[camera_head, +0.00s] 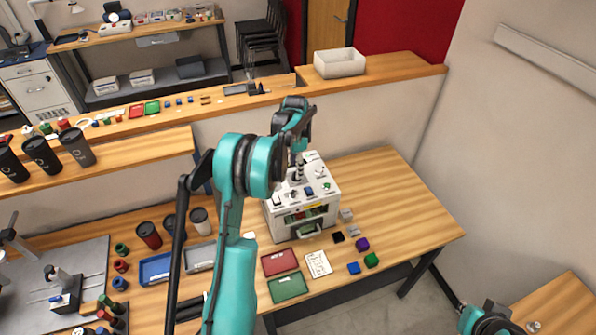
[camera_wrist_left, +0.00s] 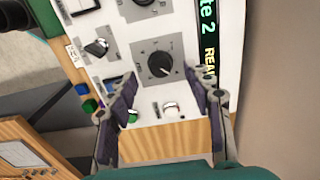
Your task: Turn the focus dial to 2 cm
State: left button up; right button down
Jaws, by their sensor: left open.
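The white laser marker (camera_head: 283,229) stands on the wooden table. Its top panel (camera_wrist_left: 203,50) fills much of the left wrist view. A black round dial (camera_wrist_left: 161,65) sits on a grey scale plate there, and a second dial (camera_wrist_left: 143,3) is cut off at the top edge. The labels are too small to read, so I cannot tell which is the focus dial. My left gripper (camera_wrist_left: 166,97) is open and empty, its fingers on either side of the view below the nearer dial. In the head view it hangs over the machine (camera_head: 299,168). My right gripper is not visible.
A lever-like knob (camera_wrist_left: 97,47), a green button (camera_wrist_left: 132,115) and a white-red button (camera_wrist_left: 170,108) are near the dial. A dark display (camera_wrist_left: 208,45) with green text is at the right. Coloured blocks (camera_head: 362,244) and a red tray (camera_head: 280,262) lie near the machine. The table's right side is clear.

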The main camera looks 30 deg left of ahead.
pick_arm(q)
notch_tip(320, 180, down, 2)
jog(key=shift+w+f, duration=0.15)
jog(key=shift+f, duration=0.4)
jog(key=c, duration=1.2)
jog(key=shift+o, duration=0.2)
